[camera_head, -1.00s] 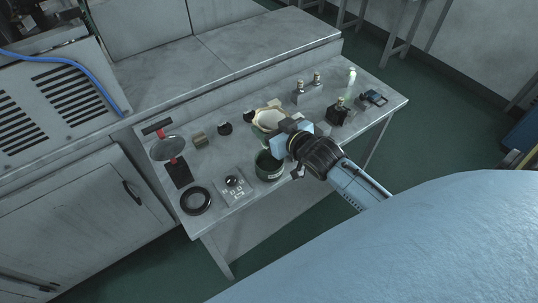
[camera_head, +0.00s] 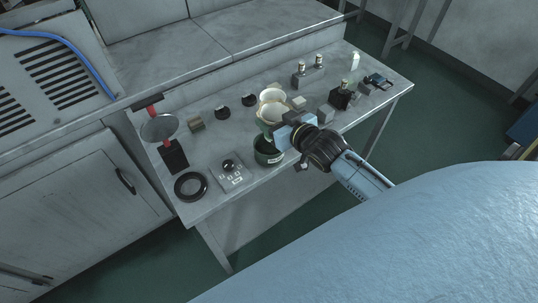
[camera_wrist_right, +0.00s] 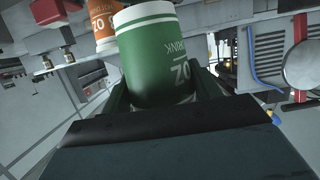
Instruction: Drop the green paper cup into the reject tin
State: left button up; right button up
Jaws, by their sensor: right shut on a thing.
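The green paper cup (camera_wrist_right: 158,60) fills the upper middle of the right wrist view, between my right gripper's fingers. In the head view its pale open mouth (camera_head: 272,111) shows just left of my right gripper (camera_head: 284,133), which is shut on it. A dark green round tin (camera_head: 267,154), which looks like the reject tin, stands open at the table's front edge. The cup and gripper are beside its back side in the picture; the height between them is hard to tell. My left gripper is not in view.
An orange cup (camera_wrist_right: 100,24) is close behind the green one; its pale mouth (camera_head: 271,95) shows in the head view. A control panel (camera_head: 231,172) and a black ring (camera_head: 190,186) lie left of the tin.

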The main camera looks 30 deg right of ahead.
jog(key=o, duration=1.1)
jog(key=v, duration=1.3)
jog(key=shift+s+r, duration=0.1)
jog(key=shift+s, duration=0.05)
